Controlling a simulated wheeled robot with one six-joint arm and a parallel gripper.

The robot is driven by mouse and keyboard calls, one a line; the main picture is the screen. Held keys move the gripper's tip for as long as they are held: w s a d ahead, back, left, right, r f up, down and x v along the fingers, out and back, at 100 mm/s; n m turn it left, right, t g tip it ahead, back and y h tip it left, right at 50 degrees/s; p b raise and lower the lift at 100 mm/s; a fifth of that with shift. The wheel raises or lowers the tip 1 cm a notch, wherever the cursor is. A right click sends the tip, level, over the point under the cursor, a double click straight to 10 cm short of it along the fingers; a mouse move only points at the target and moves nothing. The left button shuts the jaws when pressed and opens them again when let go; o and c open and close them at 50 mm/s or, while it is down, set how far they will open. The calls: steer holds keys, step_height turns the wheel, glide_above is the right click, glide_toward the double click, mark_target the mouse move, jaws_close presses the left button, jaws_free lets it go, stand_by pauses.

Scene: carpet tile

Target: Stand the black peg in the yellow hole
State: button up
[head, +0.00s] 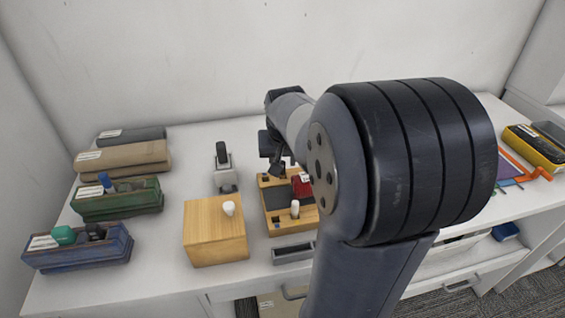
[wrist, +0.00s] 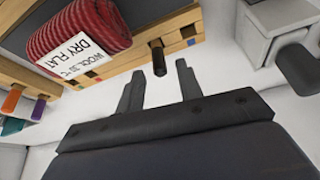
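In the head view my gripper (head: 279,163) is over the back of the wooden board (head: 277,229), partly hidden by my arm. I cannot make out the yellow hole; my arm hides the board's right side.
A red knitted roll (wrist: 80,32) with a care label lies on the board. A white peg (head: 295,209) stands at its front. A wooden block (head: 215,240) and a grey block with a black handle (head: 224,175) stand left. Tool trays (head: 118,200) line the far left.

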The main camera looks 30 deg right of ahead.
steer(key=v, duration=0.9)
steer(key=shift+r, duration=0.2)
steer(key=shift+s, duration=0.1)
steer(key=x, duration=1.2)
steer(key=shift+a+f, duration=0.1)
steer(key=shift+r, duration=1.7)
